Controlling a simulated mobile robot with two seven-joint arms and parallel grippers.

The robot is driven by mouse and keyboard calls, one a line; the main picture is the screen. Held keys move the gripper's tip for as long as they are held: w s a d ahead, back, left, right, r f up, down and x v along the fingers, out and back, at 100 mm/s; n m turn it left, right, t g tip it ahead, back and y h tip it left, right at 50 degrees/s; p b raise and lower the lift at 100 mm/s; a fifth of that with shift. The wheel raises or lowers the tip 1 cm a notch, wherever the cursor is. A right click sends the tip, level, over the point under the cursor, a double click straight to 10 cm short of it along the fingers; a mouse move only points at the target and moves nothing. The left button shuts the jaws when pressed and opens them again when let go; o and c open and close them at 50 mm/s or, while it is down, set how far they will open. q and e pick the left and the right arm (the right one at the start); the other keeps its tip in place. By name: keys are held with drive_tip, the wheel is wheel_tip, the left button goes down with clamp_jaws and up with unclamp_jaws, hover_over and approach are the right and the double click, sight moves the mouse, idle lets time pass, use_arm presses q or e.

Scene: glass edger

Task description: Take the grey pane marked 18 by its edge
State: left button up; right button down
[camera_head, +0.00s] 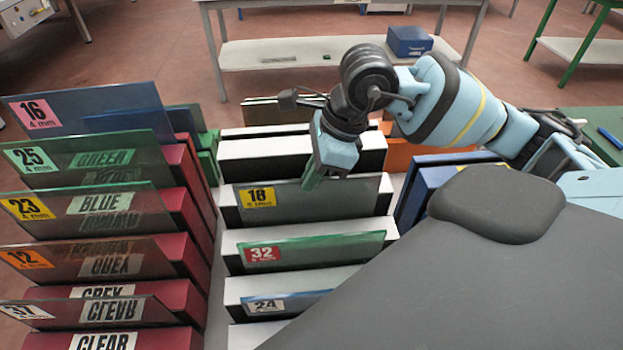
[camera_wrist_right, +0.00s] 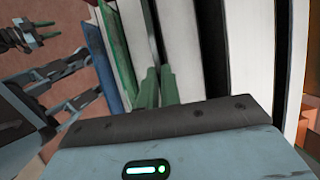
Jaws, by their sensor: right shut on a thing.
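The grey pane marked 18 (camera_head: 350,194) stands upright in a slot of the white middle rack, with a yellow label at its left end. My right gripper (camera_head: 311,184) comes down on its upper edge near the middle, fingers pointing down. In the right wrist view the green fingers (camera_wrist_right: 157,88) are shut on a thin pane edge (camera_wrist_right: 153,48) between them. The lower part of the pane is hidden in the slot. My left gripper (camera_wrist_right: 47,31) shows small at the upper left of the wrist view, its green fingers apart and empty.
A green-edged pane marked 32 (camera_head: 330,250) and a pane marked 24 (camera_head: 293,302) stand in front in the same rack. A red rack (camera_head: 190,240) with several labelled panes is at left. Blue holders (camera_head: 418,195) stand close at right.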

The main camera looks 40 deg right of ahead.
wheel_tip(320, 180, up, 17)
drive_tip(key=p, duration=0.1)
drive_tip(key=shift+f, duration=0.2)
